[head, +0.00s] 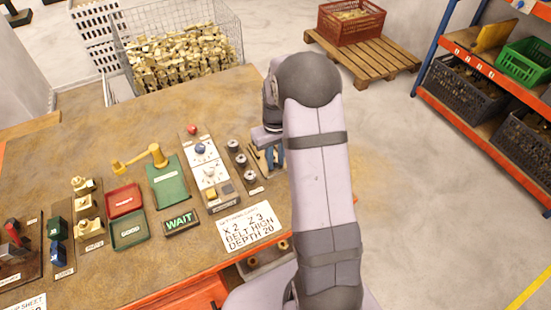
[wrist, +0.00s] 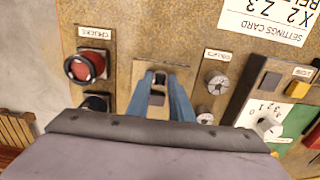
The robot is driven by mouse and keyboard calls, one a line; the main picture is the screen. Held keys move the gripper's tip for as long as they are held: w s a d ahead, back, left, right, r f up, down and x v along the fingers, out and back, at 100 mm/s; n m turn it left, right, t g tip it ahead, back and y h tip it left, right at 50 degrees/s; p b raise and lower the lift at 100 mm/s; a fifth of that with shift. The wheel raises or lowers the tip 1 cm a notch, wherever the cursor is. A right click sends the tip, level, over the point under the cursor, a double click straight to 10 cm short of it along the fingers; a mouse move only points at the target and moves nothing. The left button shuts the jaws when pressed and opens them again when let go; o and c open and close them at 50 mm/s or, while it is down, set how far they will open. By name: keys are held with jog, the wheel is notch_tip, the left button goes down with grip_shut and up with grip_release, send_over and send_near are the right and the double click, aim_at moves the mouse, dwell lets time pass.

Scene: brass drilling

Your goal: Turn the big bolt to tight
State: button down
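My gripper (wrist: 158,80) has two blue fingers pointing down over a narrow tan plate (wrist: 139,71). The fingers stand apart, with a small dark part and a grey block showing between them; I cannot tell whether they touch these. In the head view my gripper (head: 273,155) is at the bench's right side, partly hidden by my arm. Round metal knobs or bolt heads sit left of it in the head view (head: 241,160), and right of it in the wrist view (wrist: 216,82).
The settings card (head: 250,228), WAIT sign (head: 180,222), green plate (head: 168,181) and brass crank (head: 141,159) are on the bench. A wire basket (head: 180,55) stands behind.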

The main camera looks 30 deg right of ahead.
jog(key=shift+m, duration=0.4)
jog(key=m, duration=0.3)
jog(key=shift+m, duration=0.3)
jog(key=m, duration=0.4)
jog(key=shift+m, duration=0.3)
dwell(0.3)
jog(key=c, duration=1.6)
grip_release()
jog(key=shift+o, duration=0.2)
jog(key=shift+r+b, duration=0.75)
jog(key=shift+r, duration=2.95)
